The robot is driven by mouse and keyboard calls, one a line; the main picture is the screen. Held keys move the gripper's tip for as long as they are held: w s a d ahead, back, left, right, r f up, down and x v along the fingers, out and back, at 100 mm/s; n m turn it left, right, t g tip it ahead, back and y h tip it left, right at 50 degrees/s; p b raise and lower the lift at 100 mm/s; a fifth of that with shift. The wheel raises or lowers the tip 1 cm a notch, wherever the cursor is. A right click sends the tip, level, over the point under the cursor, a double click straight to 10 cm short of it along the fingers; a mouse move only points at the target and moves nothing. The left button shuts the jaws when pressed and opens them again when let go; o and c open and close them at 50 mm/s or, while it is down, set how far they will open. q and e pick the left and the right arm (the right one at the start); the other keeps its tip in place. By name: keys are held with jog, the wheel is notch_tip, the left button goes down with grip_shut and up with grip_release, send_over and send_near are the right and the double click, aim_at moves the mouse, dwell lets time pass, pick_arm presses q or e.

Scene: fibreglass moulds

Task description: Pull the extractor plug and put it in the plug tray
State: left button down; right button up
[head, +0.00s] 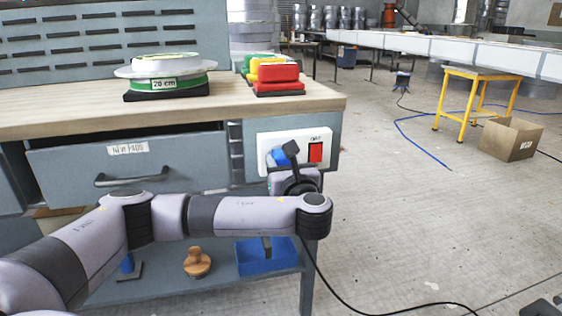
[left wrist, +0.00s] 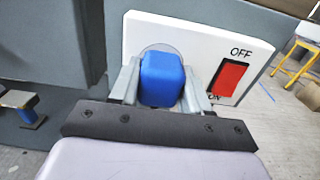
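The blue extractor plug (left wrist: 162,80) sits at the round socket of a white plate (left wrist: 135,32) on the bench side; it also shows in the head view (head: 280,158). My left gripper (left wrist: 161,84) has one finger on each side of the plug, with no clear gap, and looks shut on it. In the head view my left gripper (head: 290,158) is partly hidden behind its own wrist. A blue open tray (head: 284,262) stands on the lower shelf, partly behind my left arm. Of my right arm, only a dark piece may show at the lower right corner; its fingers cannot be made out.
A red switch (head: 315,152) marked OFF and ON is right of the plug. A drawer (head: 130,165) is to the left. A wooden knobbed piece (head: 197,262) lies on the shelf. A black cable (head: 345,303) runs over the floor. The floor right of the bench is mostly clear.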

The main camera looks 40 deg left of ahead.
pick_arm(q)
jog(key=p+v, duration=0.5)
jog(key=v, duration=0.1)
jog(key=shift+p, duration=0.3)
dwell(0.8)
jog(key=shift+s, duration=0.1)
dwell(0.6)
